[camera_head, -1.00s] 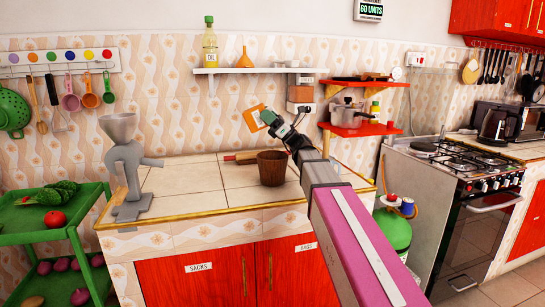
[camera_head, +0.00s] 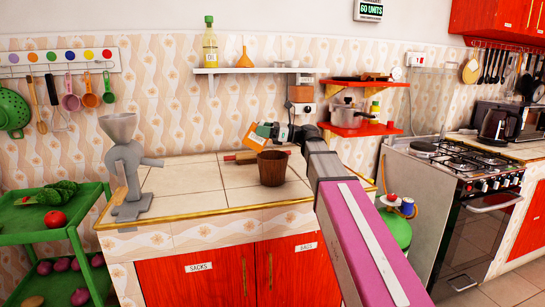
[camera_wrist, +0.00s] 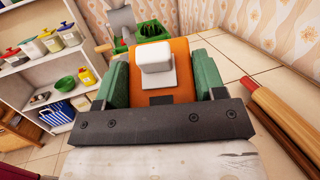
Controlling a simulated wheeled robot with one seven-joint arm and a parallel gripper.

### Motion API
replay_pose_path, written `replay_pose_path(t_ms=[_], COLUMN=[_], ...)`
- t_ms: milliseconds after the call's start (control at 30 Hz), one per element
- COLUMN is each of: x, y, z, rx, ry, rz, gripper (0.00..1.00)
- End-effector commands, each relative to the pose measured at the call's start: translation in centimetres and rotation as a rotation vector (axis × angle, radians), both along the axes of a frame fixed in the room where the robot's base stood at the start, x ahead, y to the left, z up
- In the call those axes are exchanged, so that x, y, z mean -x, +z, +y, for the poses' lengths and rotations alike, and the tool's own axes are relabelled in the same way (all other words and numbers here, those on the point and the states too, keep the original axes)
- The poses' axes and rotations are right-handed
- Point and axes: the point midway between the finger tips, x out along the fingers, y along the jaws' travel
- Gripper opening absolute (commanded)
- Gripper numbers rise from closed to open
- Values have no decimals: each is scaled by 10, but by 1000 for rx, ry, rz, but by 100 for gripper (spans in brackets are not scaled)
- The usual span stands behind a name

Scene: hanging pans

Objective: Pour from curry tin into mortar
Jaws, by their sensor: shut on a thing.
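The curry tin (camera_head: 255,137) is an orange box with a pale part. My gripper (camera_head: 266,130) has green fingers and is shut on it, holding it in the air, tilted, just above and left of the mortar's rim. The mortar (camera_head: 272,169) is a brown wooden cup standing upright on the tiled counter. In the wrist view the orange tin (camera_wrist: 178,52) sits between the two green fingers, with a white block-like part on it. The mortar cannot be made out in the wrist view. No contents are seen falling, and the mortar's inside is hidden.
A wooden rolling pin (camera_head: 240,157) lies behind the mortar; it also shows in the wrist view (camera_wrist: 285,125). A grey grinder (camera_head: 127,165) stands at the counter's left end. A white shelf (camera_head: 260,70) hangs above. Counter between grinder and mortar is clear.

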Motion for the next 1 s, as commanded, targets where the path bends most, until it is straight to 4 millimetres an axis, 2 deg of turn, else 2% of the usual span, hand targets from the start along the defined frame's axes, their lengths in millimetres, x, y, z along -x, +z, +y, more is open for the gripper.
replay_pose_path(t_ms=[333,767,1000], x=[-1,0,0], y=[10,4,0], z=[7,10,13], rx=[209,330,452], ry=[0,1,1], rz=[-6,-7,-9], gripper=[37,37,37])
